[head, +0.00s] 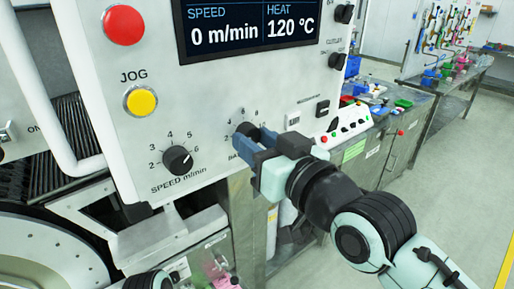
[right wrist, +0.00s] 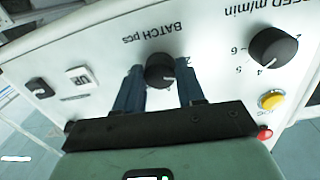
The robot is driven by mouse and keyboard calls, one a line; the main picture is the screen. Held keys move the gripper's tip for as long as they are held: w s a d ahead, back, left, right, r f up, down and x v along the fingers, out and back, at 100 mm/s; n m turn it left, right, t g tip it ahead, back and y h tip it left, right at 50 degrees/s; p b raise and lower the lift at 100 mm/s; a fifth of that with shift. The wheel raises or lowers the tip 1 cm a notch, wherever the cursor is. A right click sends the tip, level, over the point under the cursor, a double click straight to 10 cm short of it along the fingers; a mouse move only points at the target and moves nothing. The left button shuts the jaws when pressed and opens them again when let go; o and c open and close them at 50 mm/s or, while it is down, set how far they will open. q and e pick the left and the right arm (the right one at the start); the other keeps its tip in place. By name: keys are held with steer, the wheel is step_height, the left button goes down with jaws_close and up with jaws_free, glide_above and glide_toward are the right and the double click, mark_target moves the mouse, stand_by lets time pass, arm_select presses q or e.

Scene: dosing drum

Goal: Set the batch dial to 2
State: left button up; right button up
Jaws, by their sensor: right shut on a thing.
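The batch dial (head: 246,129) is a dark round knob on the white panel, marked "BATCH pcs" in the right wrist view. There the knob (right wrist: 160,70) sits between the two blue fingers of my right gripper (right wrist: 159,84), which is shut on it. In the head view my right gripper (head: 255,143) reaches in from the right and covers much of the dial and its label. Some scale numbers show above the knob. The pointer's setting is too small and hidden to read. My left gripper is not in view; a piece of that arm shows at the bottom edge.
The speed dial (head: 178,160) is left of the batch dial. A yellow jog button (head: 141,101), a red button (head: 123,25) and a display (head: 250,22) reading 0 m/min and 120 °C are above. A steel bench (head: 405,120) with coloured items stands behind right; floor there is clear.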

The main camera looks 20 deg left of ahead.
steer(key=n+b, duration=0.1)
steer(key=n, duration=0.1)
steer(key=shift+n, duration=0.6)
steer(key=shift+b, duration=0.3)
steer(key=o, duration=1)
steer(key=shift+o, duration=0.2)
steer(key=shift+d, duration=0.1)
